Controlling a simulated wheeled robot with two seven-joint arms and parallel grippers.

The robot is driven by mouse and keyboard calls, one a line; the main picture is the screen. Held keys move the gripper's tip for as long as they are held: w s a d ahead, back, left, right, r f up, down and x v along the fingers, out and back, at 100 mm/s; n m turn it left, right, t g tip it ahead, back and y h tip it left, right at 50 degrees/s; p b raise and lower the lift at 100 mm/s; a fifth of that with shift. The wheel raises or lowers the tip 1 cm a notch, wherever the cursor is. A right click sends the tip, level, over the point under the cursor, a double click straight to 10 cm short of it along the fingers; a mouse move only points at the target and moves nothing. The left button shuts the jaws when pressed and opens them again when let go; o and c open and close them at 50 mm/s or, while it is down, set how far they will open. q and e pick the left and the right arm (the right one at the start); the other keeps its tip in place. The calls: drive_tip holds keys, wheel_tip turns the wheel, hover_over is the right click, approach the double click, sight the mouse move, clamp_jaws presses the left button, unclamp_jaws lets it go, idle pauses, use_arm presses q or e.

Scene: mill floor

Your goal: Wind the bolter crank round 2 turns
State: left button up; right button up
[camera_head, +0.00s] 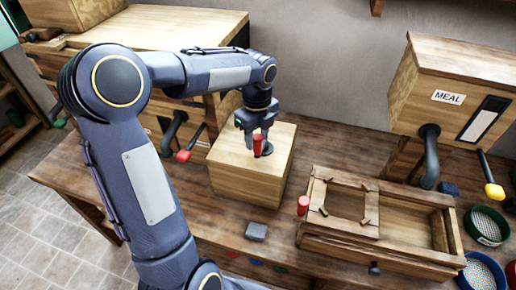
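A pale wooden box (234,178), which I take for the bolter, stands on the bench in the middle. A crank with an upright red handle (257,146) is on its top, toward the far right part. My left gripper (257,136) points down from above, its fingers at the red handle, and looks closed round it. The gripper hides the top of the handle and most of the crank arm. My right gripper is not in view.
A wooden frame tray (325,246) and a small red cylinder (303,205) are to the right. A grey block (256,231) lies in front of the box. A MEAL bin (420,95) with a yellow-tipped lever (494,191) stands far right. A red-tipped lever (184,156) is left.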

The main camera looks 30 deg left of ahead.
use_arm(q)
drive_tip(key=shift+o, duration=1.3)
wheel_tip(320, 180, up, 3)
drive_tip(key=p, duration=0.2)
drive_tip(key=shift+a+p, duration=0.1)
drive_tip(key=shift+p, duration=0.25)
drive_tip(key=shift+r+p, duration=0.5)
drive_tip(key=shift+r, duration=2.5)
